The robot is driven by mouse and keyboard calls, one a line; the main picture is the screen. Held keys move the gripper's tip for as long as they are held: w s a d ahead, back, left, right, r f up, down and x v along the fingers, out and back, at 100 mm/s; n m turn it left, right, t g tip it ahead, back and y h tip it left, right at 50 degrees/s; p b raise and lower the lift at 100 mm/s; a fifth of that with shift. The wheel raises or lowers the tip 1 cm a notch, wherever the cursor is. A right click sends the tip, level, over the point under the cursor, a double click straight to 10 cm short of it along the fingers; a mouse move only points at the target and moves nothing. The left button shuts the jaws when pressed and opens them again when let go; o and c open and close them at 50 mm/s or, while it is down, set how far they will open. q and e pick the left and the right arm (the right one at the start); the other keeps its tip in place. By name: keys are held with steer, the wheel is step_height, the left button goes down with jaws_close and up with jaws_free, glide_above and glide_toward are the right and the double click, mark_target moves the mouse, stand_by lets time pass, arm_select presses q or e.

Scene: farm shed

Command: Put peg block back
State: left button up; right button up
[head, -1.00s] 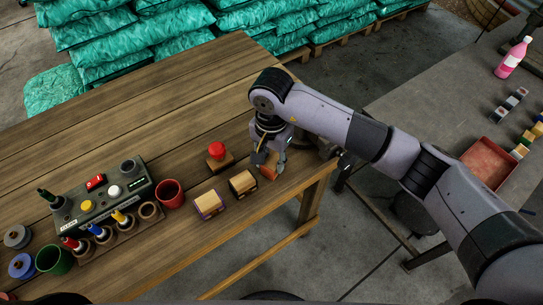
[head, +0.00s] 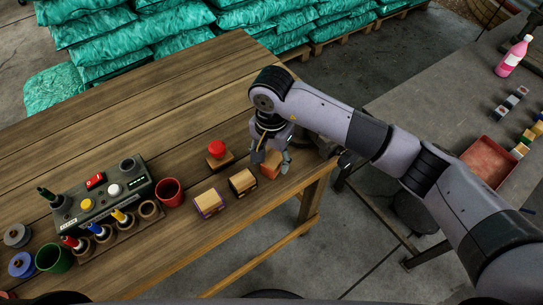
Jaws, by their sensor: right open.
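My right gripper (head: 271,163) is open, low over the right end of the wooden table (head: 185,105). Its fingers stand beside an orange-brown block (head: 270,172), which is partly hidden by them; contact cannot be told. Two wooden blocks with dark or purple edges (head: 209,204) (head: 243,182) stand to its left. A red ball-shaped top (head: 216,148) sits on a small wooden base behind them. I cannot tell for sure which of these is the peg block. My left gripper is not in view.
A grey control box (head: 105,195) with buttons, a wooden holder with coloured-handled tools (head: 150,210), a red cup (head: 170,193) and a green cup (head: 53,259) fill the table's left front. A grey table at right holds a red tray (head: 488,162) and a pink bottle (head: 513,56).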

mark_target(271, 162)
step_height(271, 162, up, 12)
steer(key=b, duration=0.4)
stand_by(0.4)
